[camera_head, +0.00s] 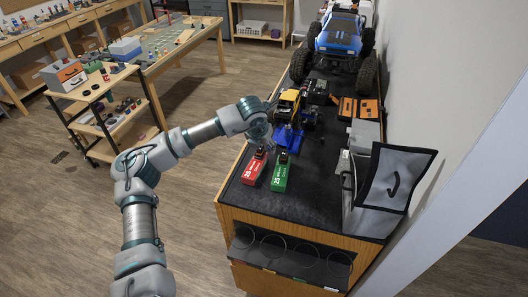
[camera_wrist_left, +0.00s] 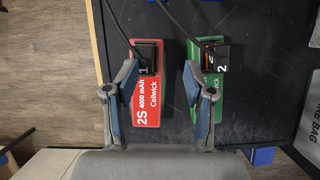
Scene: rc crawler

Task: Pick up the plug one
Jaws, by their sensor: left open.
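Plug one (camera_wrist_left: 147,56) is a small black plug marked "1" on top of the red 2S battery (camera_wrist_left: 147,105). A black cable runs from it toward the top of the left wrist view. In the head view, plug one (camera_head: 261,152) shows small, just below my left gripper (camera_head: 264,140). The left gripper also shows in the left wrist view (camera_wrist_left: 160,75). It is open and empty, and its fingers are spread over the red battery. The left finger appears beside plug one. I cannot tell whether it touches. My right gripper is out of view.
Plug two (camera_wrist_left: 216,58) sits on the green battery (camera_wrist_left: 207,98), right of the red one. Both lie on the dark bench top (camera_head: 325,190). A blue stand (camera_head: 287,137) and a large blue crawler (camera_head: 339,38) are behind. A grey bag (camera_head: 398,178) stands right.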

